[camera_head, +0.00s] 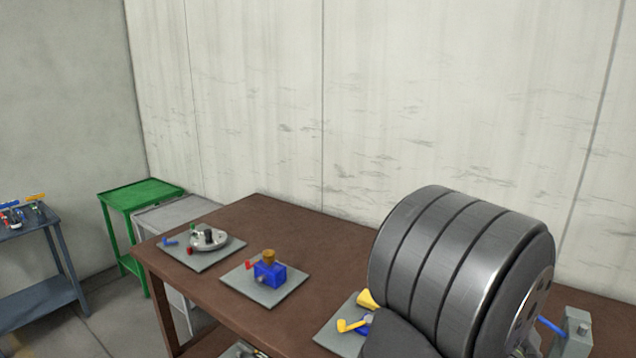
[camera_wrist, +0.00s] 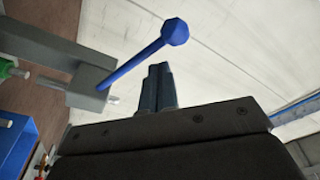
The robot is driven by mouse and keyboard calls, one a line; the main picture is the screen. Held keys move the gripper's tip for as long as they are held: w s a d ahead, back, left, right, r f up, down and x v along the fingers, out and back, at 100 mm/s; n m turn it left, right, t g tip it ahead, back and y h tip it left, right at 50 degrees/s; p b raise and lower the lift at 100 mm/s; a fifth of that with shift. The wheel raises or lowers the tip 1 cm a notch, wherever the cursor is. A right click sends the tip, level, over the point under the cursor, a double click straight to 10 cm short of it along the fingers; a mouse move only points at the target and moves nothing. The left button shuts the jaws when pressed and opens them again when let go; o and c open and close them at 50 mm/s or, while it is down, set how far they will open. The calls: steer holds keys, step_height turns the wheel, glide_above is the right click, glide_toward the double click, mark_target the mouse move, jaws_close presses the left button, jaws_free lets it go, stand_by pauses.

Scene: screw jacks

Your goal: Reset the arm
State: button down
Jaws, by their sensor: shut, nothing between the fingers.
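My gripper (camera_wrist: 158,70) shows in the wrist view, with its two dark fingers together and nothing between them. Behind the fingers, a blue lever with a round knob (camera_wrist: 148,55) sticks out from a grey block (camera_wrist: 92,84). I cannot tell how far the fingertips are from the lever. In the head view, a grey block (camera_head: 577,329) with a blue lever stands at the lower right, partly hidden by my arm. My gripper does not show in the head view.
On the brown table (camera_head: 215,293), grey plates carry a round silver device (camera_head: 208,240), a blue jack (camera_head: 268,273) with a brown top, and a yellow-handled jack (camera_head: 352,326) partly behind my arm. A green cart (camera_head: 140,191) and a blue-grey cart (camera_head: 38,238) stand left.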

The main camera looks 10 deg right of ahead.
steer(key=s+a+r+m+g, duration=0.1)
steer(key=s+a+r+m, duration=0.2)
steer(key=s+a, duration=0.15)
steer(key=s+d+f+n+g+y, duration=0.3)
steer(key=s+d+f+g, duration=0.25)
steer(key=d, duration=0.35)
steer(key=shift+s+a+n+g+y, duration=0.45)
steer(key=shift+s+n+g+y, duration=0.25)
steer(key=shift+n+y, duration=0.6)
steer(key=shift+s+a+n+g+y, duration=0.4)
steer(key=shift+s+n+g+y, duration=0.4)
steer(key=shift+y, duration=0.85)
steer(key=shift+s+a+n+g+y, duration=0.45)
steer(key=shift+n+g+y, duration=0.1)
steer(key=shift+n+y, duration=0.8)
